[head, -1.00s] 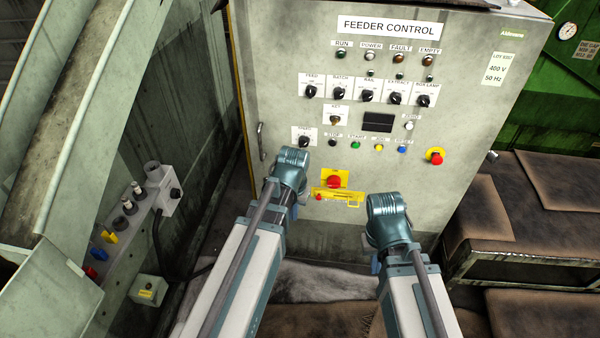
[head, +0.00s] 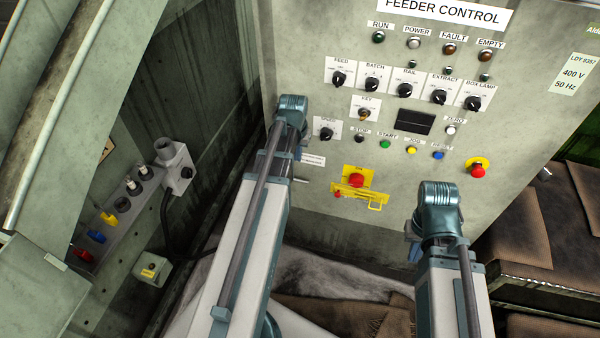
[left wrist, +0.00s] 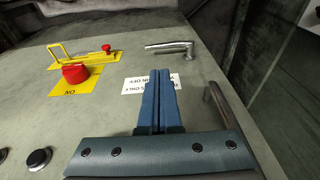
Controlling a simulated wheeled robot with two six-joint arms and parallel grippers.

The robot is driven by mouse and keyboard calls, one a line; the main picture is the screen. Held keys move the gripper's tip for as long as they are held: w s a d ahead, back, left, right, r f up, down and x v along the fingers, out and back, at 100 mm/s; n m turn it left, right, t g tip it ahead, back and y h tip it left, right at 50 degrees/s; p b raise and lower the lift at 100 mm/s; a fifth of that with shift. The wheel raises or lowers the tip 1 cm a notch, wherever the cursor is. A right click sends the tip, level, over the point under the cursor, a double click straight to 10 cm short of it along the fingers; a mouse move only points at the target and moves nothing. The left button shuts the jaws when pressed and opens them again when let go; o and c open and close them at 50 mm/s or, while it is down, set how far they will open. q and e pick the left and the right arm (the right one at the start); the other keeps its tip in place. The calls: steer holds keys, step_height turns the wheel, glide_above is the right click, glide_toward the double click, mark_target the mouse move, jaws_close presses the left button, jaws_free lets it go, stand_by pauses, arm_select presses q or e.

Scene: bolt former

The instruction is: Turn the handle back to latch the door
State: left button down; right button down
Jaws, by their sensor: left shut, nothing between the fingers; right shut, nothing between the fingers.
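The chrome lever handle (left wrist: 168,47) lies level across the grey cabinet door in the left wrist view, beyond my fingertips. In the head view only a small end of the handle (head: 302,180) shows beside my left arm, under a white label. My left gripper (left wrist: 160,76) is shut and empty, over the white label (left wrist: 150,88) and apart from the lever. In the head view my left gripper (head: 298,153) is mostly hidden by its wrist. My right gripper (head: 411,243) is shut, low in front of the cabinet; its fingertips are mostly hidden.
A dark fixed bar handle (left wrist: 217,104) stands right of my left fingers. A yellow hasp (head: 360,196) and red knob (head: 356,181) sit on the door (head: 330,225). Knobs and buttons fill the panel above. A socket strip (head: 110,215) is at left, brown padded blocks (head: 535,230) at right.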

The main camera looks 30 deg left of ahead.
mark_target(300, 181)
arm_select(q)
steer(key=shift+f, duration=0.15)
steer(key=f+b, duration=0.4)
steer(key=w+f+b, duration=0.1)
steer(key=f+b, duration=0.4)
steer(key=w+a+f+b, duration=0.1)
steer(key=f+b, duration=0.3)
steer(key=shift+w+f+b, duration=0.25)
steer(key=shift+f+b, duration=0.05)
steer(key=shift+b, duration=0.1)
steer(key=shift+d, duration=0.1)
steer(key=shift+d+f+y+b, duration=0.3)
steer(key=shift+f+y+b, duration=0.5)
steer(key=shift+b, duration=0.2)
steer(key=a+f+m+g+y+b, duration=0.1)
steer(key=a+f+y+b, duration=0.3)
steer(key=b, duration=2.1)
steer(key=shift+s+f+m+g+y+b, duration=0.4)
steer(key=shift+f+g+y, duration=0.4)
steer(key=shift+f+y, duration=2.8)
steer(key=shift+s+a+r+y, duration=0.1)
steer(key=shift+a+r+y, duration=0.1)
steer(key=shift+r+y, duration=0.8)
